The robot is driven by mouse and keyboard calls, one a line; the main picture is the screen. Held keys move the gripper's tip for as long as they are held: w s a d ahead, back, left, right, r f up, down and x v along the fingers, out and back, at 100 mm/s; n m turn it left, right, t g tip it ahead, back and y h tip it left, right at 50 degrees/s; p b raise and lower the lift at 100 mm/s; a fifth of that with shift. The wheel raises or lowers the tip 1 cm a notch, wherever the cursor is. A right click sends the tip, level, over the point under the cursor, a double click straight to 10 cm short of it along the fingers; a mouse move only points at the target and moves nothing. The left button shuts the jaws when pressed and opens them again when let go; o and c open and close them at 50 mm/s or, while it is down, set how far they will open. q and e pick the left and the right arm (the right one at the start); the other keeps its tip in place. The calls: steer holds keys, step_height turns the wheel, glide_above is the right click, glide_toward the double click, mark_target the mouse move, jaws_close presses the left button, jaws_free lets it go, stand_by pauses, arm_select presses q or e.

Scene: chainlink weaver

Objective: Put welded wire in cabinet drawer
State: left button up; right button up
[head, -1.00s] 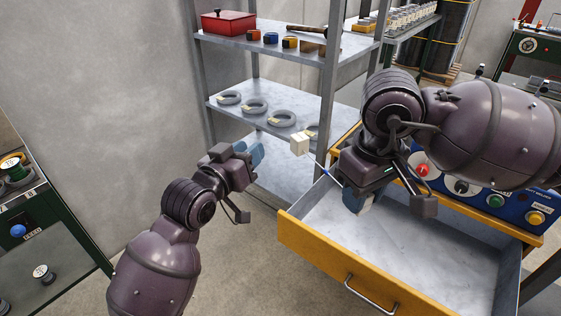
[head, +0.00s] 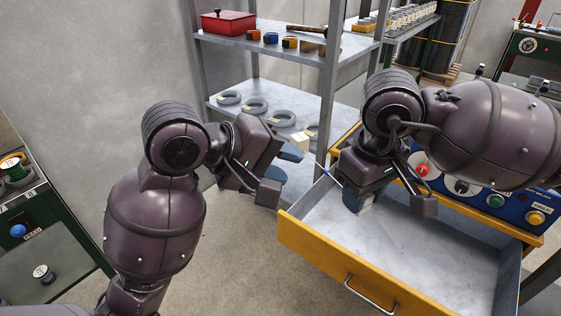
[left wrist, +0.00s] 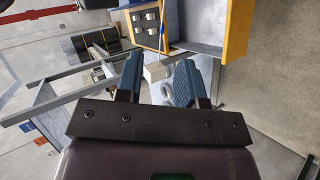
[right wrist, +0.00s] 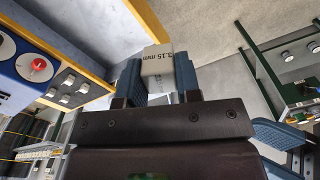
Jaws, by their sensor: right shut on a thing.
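The welded wire (head: 322,168) is a thin line with a pale block (head: 299,144) at its left end, running to my right gripper. My right gripper (head: 362,207) is shut on it above the back left of the open drawer. A block marked "3.15 mm" (right wrist: 158,67) sits between its fingers in the right wrist view. My left gripper (head: 281,170) is open and empty beside the pale block, which also shows between its fingers (left wrist: 155,72) in the left wrist view; I see no clear contact. The cabinet drawer (head: 340,270) has a yellow front and looks empty.
Behind is a metal shelf (head: 340,97) with grey coils (head: 254,105), a red box (head: 228,22) and a hammer (head: 306,31). A blue control panel (head: 478,191) stands behind the drawer at right. A green bench (head: 45,225) stands at left. The floor between is clear.

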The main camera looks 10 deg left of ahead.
mark_target(331, 177)
arm_select(q)
steer(key=shift+n, duration=0.4)
steer(key=x, duration=1.2)
steer(key=shift+s+f, duration=0.1)
steer(key=shift+f, duration=0.1)
steer(key=shift+c, duration=0.5)
jaws_close()
arm_select(e)
steer(key=o, duration=0.9)
steer(key=shift+r, duration=0.1)
